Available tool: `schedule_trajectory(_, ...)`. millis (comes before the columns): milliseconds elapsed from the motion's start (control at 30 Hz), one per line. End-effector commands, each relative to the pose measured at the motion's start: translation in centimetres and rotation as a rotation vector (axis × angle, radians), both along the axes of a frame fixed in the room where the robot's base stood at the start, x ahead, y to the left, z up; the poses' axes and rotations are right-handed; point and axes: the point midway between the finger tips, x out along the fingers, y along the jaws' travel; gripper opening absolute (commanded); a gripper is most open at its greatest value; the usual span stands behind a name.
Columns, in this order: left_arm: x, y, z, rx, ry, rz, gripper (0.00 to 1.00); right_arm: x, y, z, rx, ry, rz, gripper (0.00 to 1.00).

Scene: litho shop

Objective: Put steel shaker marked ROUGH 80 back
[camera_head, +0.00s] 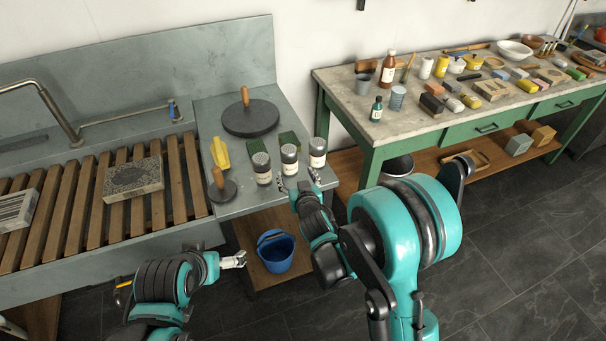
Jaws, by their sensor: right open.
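Three steel shakers stand upright in a row on the grey side slab (240,104) of the sink: a left one (262,169), a middle one (289,159) and a right one (317,153). Their labels are too small to read, so I cannot tell which is marked ROUGH 80. My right gripper (298,180) is open and empty, its fingers just in front of the middle and right shakers at the slab's front edge. My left gripper (236,260) hangs low in front of the sink, away from the shakers; its finger opening is unclear.
Round levigator discs (250,118) (222,191), a yellow item (220,153) and dark green blocks stand near the shakers. A stone (133,178) lies on the wooden slats. A blue bucket (275,252) sits on the lower shelf. A crowded green bench (420,120) stands right.

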Motion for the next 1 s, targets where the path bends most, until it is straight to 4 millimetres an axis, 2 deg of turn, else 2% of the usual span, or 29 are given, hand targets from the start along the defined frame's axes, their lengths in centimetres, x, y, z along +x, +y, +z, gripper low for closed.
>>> schedule_trajectory(167, 0.0, 0.0, 0.0, 0.000, 0.000, 0.000, 1.00, -0.3, -0.2, 0.2, -0.001, 0.003, -0.003, 0.71)
schedule_trajectory(267, 0.0, 0.0, 0.0, 0.000, 0.000, 0.000, 1.00, -0.7, -1.2, 1.1, -0.008, 0.025, -0.019, 0.71)
schedule_trajectory(367, 0.0, 0.0, 0.0, 0.000, 0.000, 0.000, 1.00, -1.8, -3.5, 2.7, -0.023, 0.077, -0.055, 0.71)
schedule_trajectory(467, 0.0, 0.0, 0.0, 0.000, 0.000, 0.000, 1.00, -4.1, -6.5, 4.6, -0.038, 0.155, -0.097, 0.71)
schedule_trajectory(567, 0.0, 0.0, 0.0, 0.000, 0.000, 0.000, 1.00, -7.3, -9.3, 6.0, -0.052, 0.240, -0.132, 0.71)
schedule_trajectory(700, 0.0, 0.0, 0.0, 0.000, 0.000, 0.000, 1.00, -12.7, -12.5, 7.2, -0.064, 0.360, -0.163, 0.71)
schedule_trajectory(833, 0.0, 0.0, 0.0, 0.000, 0.000, 0.000, 1.00, -18.5, -14.6, 7.4, -0.066, 0.470, -0.179, 0.71)
schedule_trajectory(1000, 0.0, 0.0, 0.0, 0.000, 0.000, 0.000, 1.00, -25.0, -15.8, 6.7, -0.060, 0.584, -0.174, 0.71)
